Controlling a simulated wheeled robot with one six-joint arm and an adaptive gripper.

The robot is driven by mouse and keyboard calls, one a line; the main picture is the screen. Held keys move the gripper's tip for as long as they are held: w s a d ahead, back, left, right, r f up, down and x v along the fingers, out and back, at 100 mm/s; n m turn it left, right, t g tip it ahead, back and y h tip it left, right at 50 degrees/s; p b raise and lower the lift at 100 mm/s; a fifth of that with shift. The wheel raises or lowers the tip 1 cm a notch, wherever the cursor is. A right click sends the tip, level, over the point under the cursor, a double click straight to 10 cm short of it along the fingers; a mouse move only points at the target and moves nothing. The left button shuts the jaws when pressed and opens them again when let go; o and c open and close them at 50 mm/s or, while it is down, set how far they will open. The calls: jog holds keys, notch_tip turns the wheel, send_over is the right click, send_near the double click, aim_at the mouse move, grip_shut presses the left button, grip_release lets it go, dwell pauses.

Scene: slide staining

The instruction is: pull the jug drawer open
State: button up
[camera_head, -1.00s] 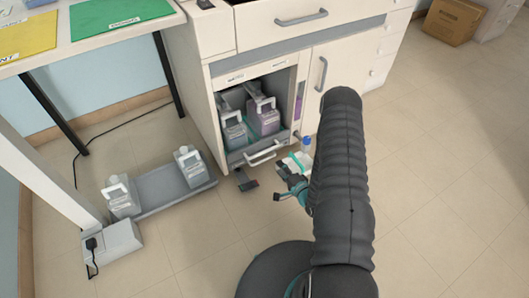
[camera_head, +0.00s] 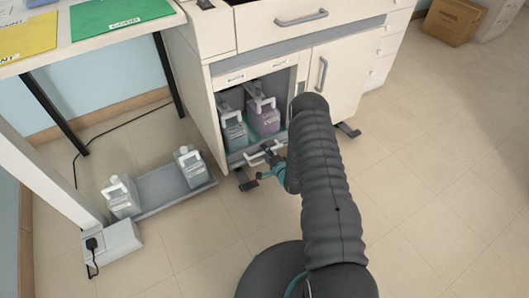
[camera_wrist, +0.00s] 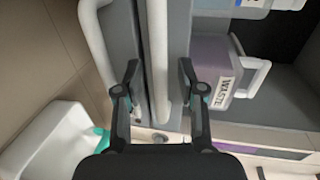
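The jug drawer (camera_head: 238,158) is a low grey-fronted drawer in the open bay of the white cabinet. A grey-white jug (camera_head: 233,130) and a purple-tinted jug (camera_head: 263,115) stand in it. Its curved white handle (camera_head: 253,158) is partly behind my gripper (camera_head: 270,158). In the wrist view, my gripper (camera_wrist: 159,88) is open, its fingers either side of a white bar (camera_wrist: 158,50). The curved handle (camera_wrist: 93,40) shows left of the left finger. I cannot tell whether either finger touches anything. The purple jug's WASTE label (camera_wrist: 222,93) is right of the fingers.
A grey tray (camera_head: 165,185) with two more white jugs (camera_head: 122,198) lies on the floor at left. A white object with green (camera_wrist: 60,140) lies low left in the wrist view.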

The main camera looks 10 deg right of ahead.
jog(key=shift+w+a, duration=0.1)
jog(key=shift+w, duration=0.15)
grip_shut()
jog(key=shift+f, duration=0.1)
